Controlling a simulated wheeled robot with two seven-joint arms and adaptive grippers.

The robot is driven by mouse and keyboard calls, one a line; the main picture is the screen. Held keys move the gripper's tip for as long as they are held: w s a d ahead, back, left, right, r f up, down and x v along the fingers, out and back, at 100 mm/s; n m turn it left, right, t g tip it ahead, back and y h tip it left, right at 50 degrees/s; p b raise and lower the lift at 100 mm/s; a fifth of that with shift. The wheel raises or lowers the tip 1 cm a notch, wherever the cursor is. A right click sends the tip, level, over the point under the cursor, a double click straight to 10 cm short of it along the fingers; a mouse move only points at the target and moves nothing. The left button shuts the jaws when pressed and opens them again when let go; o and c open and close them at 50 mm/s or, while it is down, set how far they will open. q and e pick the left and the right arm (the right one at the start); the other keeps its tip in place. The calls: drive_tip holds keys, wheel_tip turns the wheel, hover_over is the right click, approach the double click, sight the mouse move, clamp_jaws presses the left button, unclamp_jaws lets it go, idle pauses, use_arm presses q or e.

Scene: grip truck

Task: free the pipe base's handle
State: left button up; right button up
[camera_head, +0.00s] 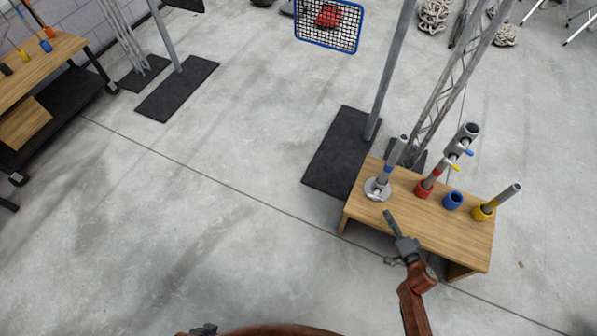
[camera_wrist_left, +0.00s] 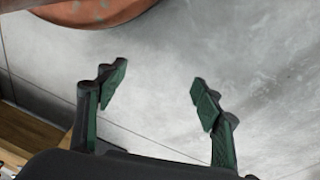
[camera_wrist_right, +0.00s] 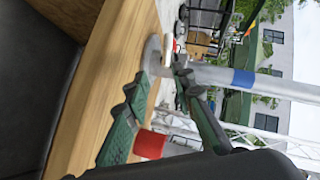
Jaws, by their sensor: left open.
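The pipe base (camera_head: 370,191) is a round grey metal flange on the left end of the wooden table, with a grey, blue-banded pipe (camera_head: 393,157) standing tilted in it. Its handle is too small to make out clearly. In the right wrist view the base (camera_wrist_right: 153,52) lies just beyond the fingertips, and the pipe (camera_wrist_right: 285,87) runs behind one finger. My right gripper (camera_head: 389,238) is open and empty at the table's front edge, short of the base. My left gripper (camera_wrist_left: 155,85) is open and empty above bare floor; only a bit shows at the head view's bottom edge.
The wooden table (camera_head: 430,225) also holds a red cup (camera_head: 423,190) with a pipe, an empty blue cup (camera_head: 453,200) and a yellow cup (camera_head: 482,213) with a pipe. A post on a black plate (camera_head: 335,150) stands behind.

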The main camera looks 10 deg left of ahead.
sight(375, 198)
drive_tip(key=shift+w+a+f+y+b, duration=0.25)
drive_tip(key=shift+w+a+b, duration=0.2)
drive_tip(key=shift+w, duration=0.2)
drive_tip(key=shift+w+a+f+y+b, duration=0.3)
drive_tip(key=shift+w+a, duration=0.1)
drive_tip(key=shift+w, duration=0.2)
drive_tip(key=shift+w+a+r+m, duration=0.15)
drive_tip(key=shift+w+r+m, duration=0.05)
drive_tip(key=shift+w+m, duration=0.1)
drive_tip(key=shift+w+a+r+b, duration=0.1)
drive_tip(key=shift+w+b, duration=0.1)
drive_tip(key=shift+b, duration=0.1)
drive_tip(key=b+x, duration=0.3)
drive_tip(key=x, duration=0.3)
drive_tip(key=shift+s, duration=0.1)
drive_tip(key=shift+w+a+f+b, duration=0.2)
drive_tip(key=shift+w+b, duration=0.3)
use_arm(q)
drive_tip(key=w+d+f+t+h, duration=0.1)
drive_tip(key=w+d+f+t, duration=0.2)
drive_tip(key=w+d+f, duration=0.2)
drive_tip(key=shift+w+f+t+h, duration=0.35)
drive_tip(key=shift+w+f, duration=0.2)
drive_tip(key=shift+w, duration=0.7)
use_arm(e)
drive_tip(key=shift+w+r, duration=0.15)
use_arm(q)
drive_tip(key=shift+d, duration=0.1)
use_arm(e)
drive_tip(key=shift+c, duration=0.4)
